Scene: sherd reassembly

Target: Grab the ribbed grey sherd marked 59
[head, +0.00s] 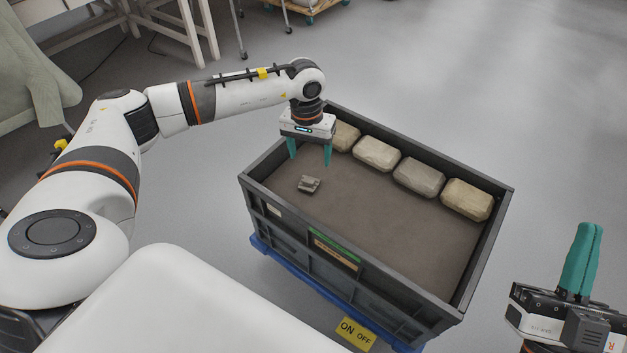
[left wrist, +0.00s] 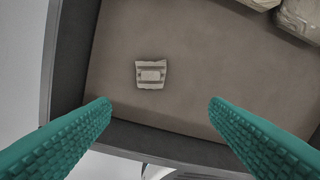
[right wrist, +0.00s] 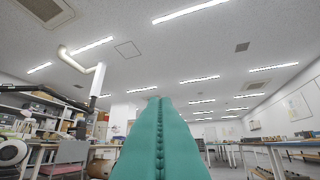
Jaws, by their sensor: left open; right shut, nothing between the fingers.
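A small ribbed grey sherd (head: 309,184) lies on the brown floor of the grey crate (head: 375,276), near its left end. In the left wrist view the sherd (left wrist: 151,74) shows dark ribs and a pale patch; no number can be read on it. My left gripper (head: 310,160) is open and empty, pointing down over the crate, above the sherd and apart from it. In the left wrist view the sherd lies beyond the fingertips, between their lines. My right gripper (head: 590,228) is shut and empty, pointing up outside the crate at the right.
Several stone-like blocks (head: 419,177) line the crate's far wall. The crate stands on a blue base (head: 288,267) with walls around it. The rest of its floor is clear. A yellow ON/OFF sign (head: 355,333) is at the front.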

